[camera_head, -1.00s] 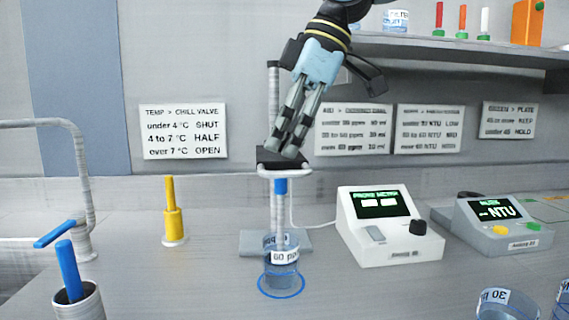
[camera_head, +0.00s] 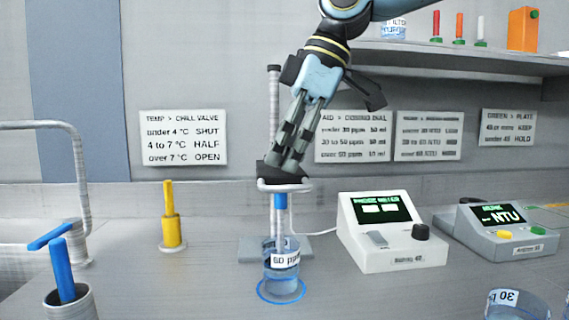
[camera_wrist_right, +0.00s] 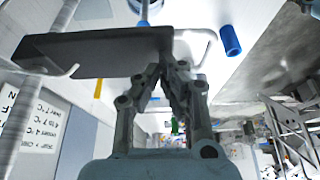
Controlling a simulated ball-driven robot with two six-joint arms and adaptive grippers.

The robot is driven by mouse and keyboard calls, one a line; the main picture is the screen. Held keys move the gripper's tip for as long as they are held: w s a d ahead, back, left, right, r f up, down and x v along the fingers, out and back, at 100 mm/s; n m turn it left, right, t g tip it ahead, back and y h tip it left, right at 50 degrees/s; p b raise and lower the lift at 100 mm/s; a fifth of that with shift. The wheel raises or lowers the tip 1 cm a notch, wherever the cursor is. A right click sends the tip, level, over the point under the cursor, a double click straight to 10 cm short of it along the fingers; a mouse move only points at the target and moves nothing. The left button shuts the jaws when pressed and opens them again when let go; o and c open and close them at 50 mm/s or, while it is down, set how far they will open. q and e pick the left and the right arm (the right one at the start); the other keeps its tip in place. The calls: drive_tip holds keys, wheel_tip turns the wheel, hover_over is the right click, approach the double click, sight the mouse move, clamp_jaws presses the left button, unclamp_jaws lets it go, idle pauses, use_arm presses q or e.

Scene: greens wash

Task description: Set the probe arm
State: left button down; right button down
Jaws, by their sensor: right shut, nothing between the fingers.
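The probe arm is a dark block (camera_head: 285,174) with a pale loop handle on its front, on an upright post (camera_head: 273,110) behind. A probe with a blue collar (camera_head: 280,201) hangs below it, and its shaft reaches down into a beaker of clear liquid (camera_head: 282,287) standing on a blue ring. My right gripper (camera_head: 283,160) is shut and empty, pointing down, with its fingertips at the top of the block, seemingly touching it. In the right wrist view the fingertips (camera_wrist_right: 168,72) lie against the dark bar (camera_wrist_right: 95,52). My left gripper is not in view.
A white meter (camera_head: 390,246) and a grey NTU meter (camera_head: 497,237) stand to the right. A yellow-handled valve (camera_head: 171,229) and a metal cup (camera_head: 70,305) with a blue handle are left. A shelf (camera_head: 450,60) overhangs the upper right. Another beaker (camera_head: 515,306) sits front right.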

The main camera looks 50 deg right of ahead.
drive_tip(key=shift+f+b, duration=0.45)
drive_tip(key=shift+f, duration=0.05)
wheel_tip(320, 180, up, 8)
drive_tip(key=p, duration=0.4)
drive_tip(key=shift+p, duration=0.3)
drive_tip(key=shift+s+a, duration=0.1)
idle(0.3)
